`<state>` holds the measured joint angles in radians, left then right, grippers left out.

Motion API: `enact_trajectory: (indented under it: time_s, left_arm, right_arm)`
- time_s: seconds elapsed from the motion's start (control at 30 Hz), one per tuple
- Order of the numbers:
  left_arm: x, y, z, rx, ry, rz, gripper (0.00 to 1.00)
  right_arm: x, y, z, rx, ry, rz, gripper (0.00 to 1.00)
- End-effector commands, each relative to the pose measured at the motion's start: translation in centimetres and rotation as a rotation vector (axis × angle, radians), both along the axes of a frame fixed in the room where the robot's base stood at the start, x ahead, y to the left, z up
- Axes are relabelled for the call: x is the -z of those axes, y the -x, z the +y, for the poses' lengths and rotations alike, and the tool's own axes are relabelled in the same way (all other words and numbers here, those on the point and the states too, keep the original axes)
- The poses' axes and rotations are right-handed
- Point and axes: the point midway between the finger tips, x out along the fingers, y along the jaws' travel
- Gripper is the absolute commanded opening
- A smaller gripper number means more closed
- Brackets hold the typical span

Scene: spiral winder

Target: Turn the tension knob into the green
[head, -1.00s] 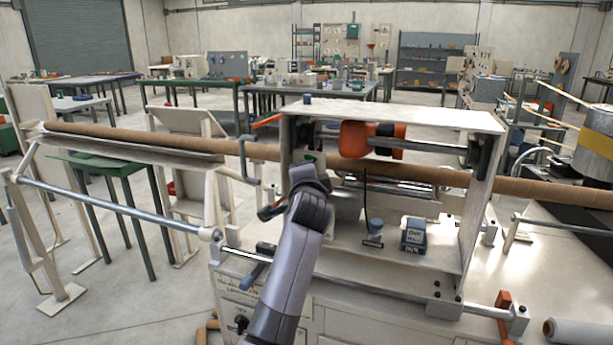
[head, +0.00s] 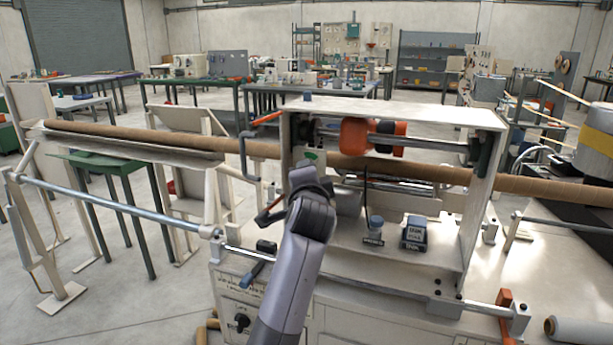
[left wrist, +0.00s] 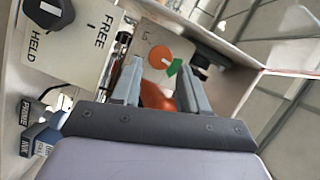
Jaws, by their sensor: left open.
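The tension knob (left wrist: 162,57) shows in the left wrist view as an orange disc with a pale pointer mark, on a cream panel. A green wedge (left wrist: 175,68) lies at its lower right, and the pointer is directed toward that side. My left gripper (left wrist: 160,72) is open, with one finger on each side of the knob in the picture; I cannot tell whether they touch it. In the head view my left arm reaches up to the winder's left panel (head: 303,135), and its wrist hides the fingers and knob. My right gripper is not in view.
A black selector (left wrist: 48,12) marked FREE and HELD is at the wrist view's upper left. A long brown tube (head: 430,174) crosses the winder. A blue-topped button (head: 375,224) and a blue box (head: 415,232) stand on its bed, right of my arm.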

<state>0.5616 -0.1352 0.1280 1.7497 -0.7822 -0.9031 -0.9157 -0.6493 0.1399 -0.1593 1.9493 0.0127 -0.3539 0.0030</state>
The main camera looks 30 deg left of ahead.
Motion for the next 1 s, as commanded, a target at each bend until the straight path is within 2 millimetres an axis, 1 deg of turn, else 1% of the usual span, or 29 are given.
enact_trajectory:
  time_s: [0.03, 0.13, 0.33, 1.0]
  left_arm:
    - [0.1, 0.6, -0.4, 0.0, 0.002, 0.001, 0.44]
    - [0.0, 1.6, -1.1, 0.0, 0.002, 0.0, 0.44]
    - [-0.2, 2.8, -2.0, -0.001, 0.002, 0.001, 0.44]
    - [-0.3, 3.0, -2.1, -0.001, 0.002, 0.001, 0.44]
  right_arm:
    - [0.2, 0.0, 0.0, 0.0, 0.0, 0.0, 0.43]
    - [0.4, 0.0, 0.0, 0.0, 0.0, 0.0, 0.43]
    - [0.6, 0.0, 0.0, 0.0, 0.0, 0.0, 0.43]
    - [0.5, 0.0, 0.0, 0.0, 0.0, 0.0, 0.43]
